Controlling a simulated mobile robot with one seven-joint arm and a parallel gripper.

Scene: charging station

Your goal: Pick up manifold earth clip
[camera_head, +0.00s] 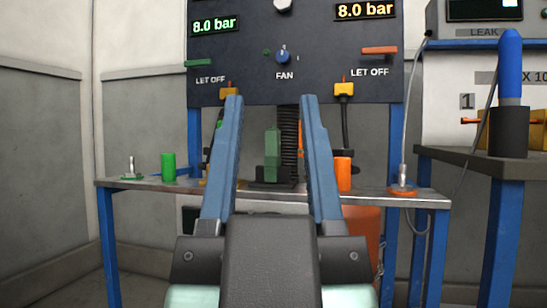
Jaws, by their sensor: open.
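A dark green upright piece (272,150), which looks like the manifold earth clip, stands on a dark base (270,183) at the back of the metal bench (150,185). It appears between my fingers, and its lower part is clear of them in the picture. My gripper (271,98) is open and empty, its two blue fingers spread and pointing forward and up. The fingers are nearer to me than the clip, and I see no contact. The exact gap in depth is hard to tell.
A black coiled hose (291,140) hangs right beside the clip. A green cylinder (168,167) and a small fitting (131,170) stand left; an orange cylinder (343,174) and a cabled orange-based fitting (402,190) stand right. A dark gauge panel (300,88) rises behind.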

